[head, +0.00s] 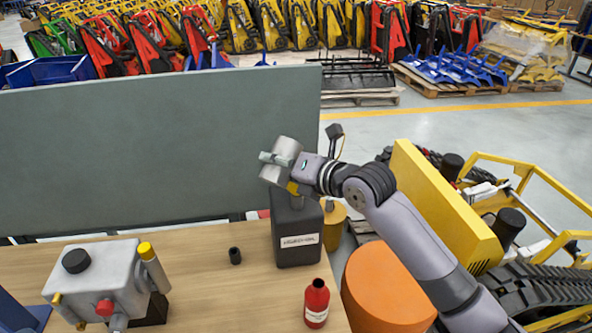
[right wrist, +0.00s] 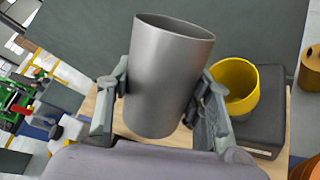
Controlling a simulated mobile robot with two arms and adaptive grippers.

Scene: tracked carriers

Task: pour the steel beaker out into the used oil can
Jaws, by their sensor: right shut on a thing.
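The steel beaker (head: 287,147) is a plain grey cylinder, held above the bench and leaning in the head view. My right gripper (head: 275,160) is shut on it, with one finger on each side of its wall in the right wrist view (right wrist: 165,100). The open mouth of the beaker (right wrist: 172,75) shows there, but its contents are hidden. The used oil can (head: 297,240) is a dark box with a white label, standing on the bench below the beaker. A yellow funnel (right wrist: 236,85) sits on its top, beside the beaker in the wrist view and partly hidden in the head view. My left gripper is out of view.
A red bottle (head: 317,303) stands at the front right of the bench (head: 200,290). A small black cap (head: 235,256) lies left of the can. A grey housing (head: 105,275) stands at left. A grey panel (head: 150,150) rises behind. An orange drum (head: 385,295) stands at right.

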